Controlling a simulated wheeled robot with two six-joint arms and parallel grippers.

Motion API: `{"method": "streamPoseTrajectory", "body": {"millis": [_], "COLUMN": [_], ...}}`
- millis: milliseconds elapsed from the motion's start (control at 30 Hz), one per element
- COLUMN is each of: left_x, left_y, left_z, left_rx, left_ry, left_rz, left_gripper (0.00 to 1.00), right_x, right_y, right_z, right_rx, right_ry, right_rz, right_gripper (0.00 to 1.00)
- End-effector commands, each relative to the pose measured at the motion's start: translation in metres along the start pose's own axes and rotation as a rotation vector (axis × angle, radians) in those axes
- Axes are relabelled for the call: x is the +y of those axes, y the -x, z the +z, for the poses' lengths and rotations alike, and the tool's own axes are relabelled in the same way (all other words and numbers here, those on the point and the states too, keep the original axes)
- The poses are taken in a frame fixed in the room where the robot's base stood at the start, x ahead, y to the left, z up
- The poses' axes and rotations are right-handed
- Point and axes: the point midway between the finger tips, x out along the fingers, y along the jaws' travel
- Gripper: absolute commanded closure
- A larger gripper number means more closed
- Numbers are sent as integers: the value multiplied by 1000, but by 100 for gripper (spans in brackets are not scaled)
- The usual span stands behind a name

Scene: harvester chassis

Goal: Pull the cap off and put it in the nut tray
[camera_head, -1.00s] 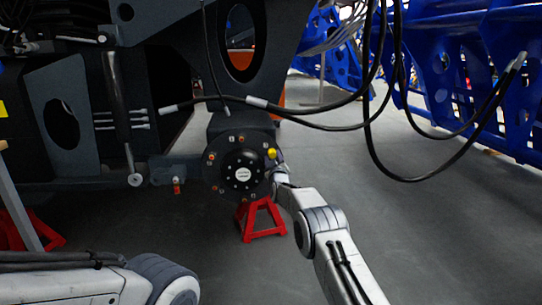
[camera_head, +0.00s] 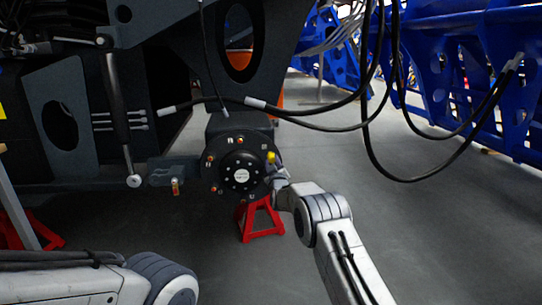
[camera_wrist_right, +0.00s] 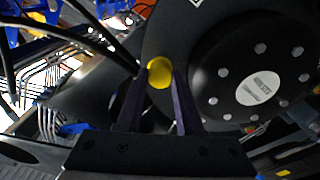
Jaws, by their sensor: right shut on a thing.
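The yellow cap (camera_head: 271,157) shows at the right edge of the dark round wheel hub (camera_head: 222,192). In the right wrist view the cap (camera_wrist_right: 160,73) is round and sits between the two fingertips of my right gripper (camera_wrist_right: 160,78), which is shut on it. The hub's black centre with its pale label (camera_wrist_right: 258,88) is to the right of the cap there. I cannot tell whether the cap still touches the hub. In the head view my right gripper (camera_head: 276,167) is small, beside the hub. My left gripper is out of view. I cannot make out a nut tray.
A red jack stand (camera_head: 260,221) stands under the hub. Black hoses (camera_head: 330,127) hang above and to the right of my right arm. Blue framework (camera_head: 450,85) stands at the upper right. The grey floor on the right is clear.

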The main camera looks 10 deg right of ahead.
Motion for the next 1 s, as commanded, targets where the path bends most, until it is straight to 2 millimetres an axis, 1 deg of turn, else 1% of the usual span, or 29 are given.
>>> {"method": "streamPoseTrajectory", "body": {"millis": [500,867,1000], "left_x": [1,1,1], "left_y": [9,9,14], "left_z": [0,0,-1], "left_rx": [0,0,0], "left_ry": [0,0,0], "left_rz": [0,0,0], "left_gripper": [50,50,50], "right_x": [0,0,0], "right_y": [24,26,34], "right_z": [-2,-1,4], "right_rx": [1,2,-2], "right_ry": [0,0,4], "right_rz": [1,1,2], "right_gripper": [96,96,96]}}
